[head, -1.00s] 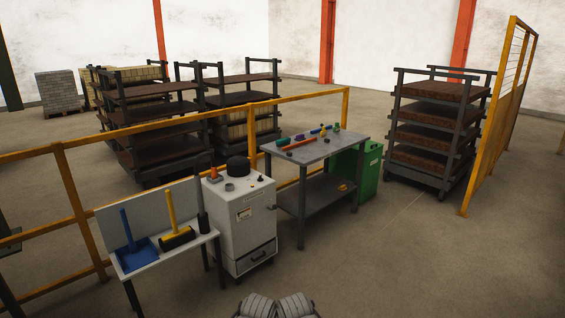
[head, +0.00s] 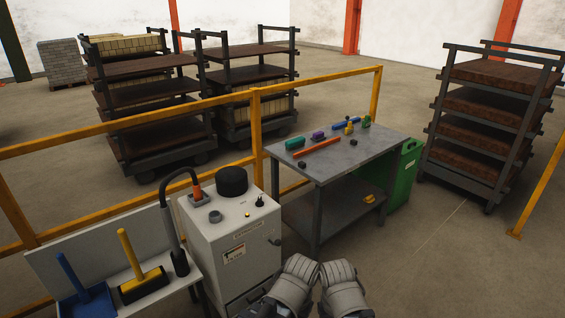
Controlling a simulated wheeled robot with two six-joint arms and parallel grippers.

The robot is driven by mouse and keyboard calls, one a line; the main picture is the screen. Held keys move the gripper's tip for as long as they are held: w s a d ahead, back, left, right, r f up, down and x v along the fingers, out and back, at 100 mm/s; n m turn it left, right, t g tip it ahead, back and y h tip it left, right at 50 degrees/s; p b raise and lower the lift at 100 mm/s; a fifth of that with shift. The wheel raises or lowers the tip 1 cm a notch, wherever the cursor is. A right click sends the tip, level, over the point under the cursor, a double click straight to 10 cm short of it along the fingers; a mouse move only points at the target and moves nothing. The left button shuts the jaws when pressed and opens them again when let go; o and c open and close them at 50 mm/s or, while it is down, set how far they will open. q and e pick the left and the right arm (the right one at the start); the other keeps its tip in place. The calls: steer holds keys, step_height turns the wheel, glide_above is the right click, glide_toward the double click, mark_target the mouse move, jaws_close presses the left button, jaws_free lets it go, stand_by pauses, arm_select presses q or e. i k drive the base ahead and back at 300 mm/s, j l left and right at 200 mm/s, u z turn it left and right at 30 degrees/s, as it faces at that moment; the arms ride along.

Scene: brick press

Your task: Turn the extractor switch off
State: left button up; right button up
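The extractor is a white cabinet (head: 225,250) with a black round cap (head: 232,181) on top, in the lower middle of the head view. A small black switch (head: 260,200) stands up on the right part of its top. A small yellow lamp (head: 247,214) sits near the switch. The switch is too small to tell its position. Two grey ribbed parts of my arms show at the bottom edge, just right of the cabinet. No gripper fingers can be made out, and nothing of mine touches the switch.
A bench with a blue dustpan (head: 88,303) and a yellow brush (head: 140,280) stands left of the cabinet. A grey worktable (head: 350,160) with small tools and a green bin (head: 405,180) stand to the right. A yellow rail (head: 200,106) runs behind. Floor is clear at lower right.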

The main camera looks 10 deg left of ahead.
mark_target(259, 203)
steer(key=i+u, duration=0.1)
steer(key=i, duration=0.4)
steer(key=i+l+u, duration=0.15)
steer(key=i, duration=0.3)
steer(key=i+l+u, duration=0.1)
steer(key=i, duration=0.4)
steer(key=i+l+u, duration=0.1)
steer(key=i, duration=0.4)
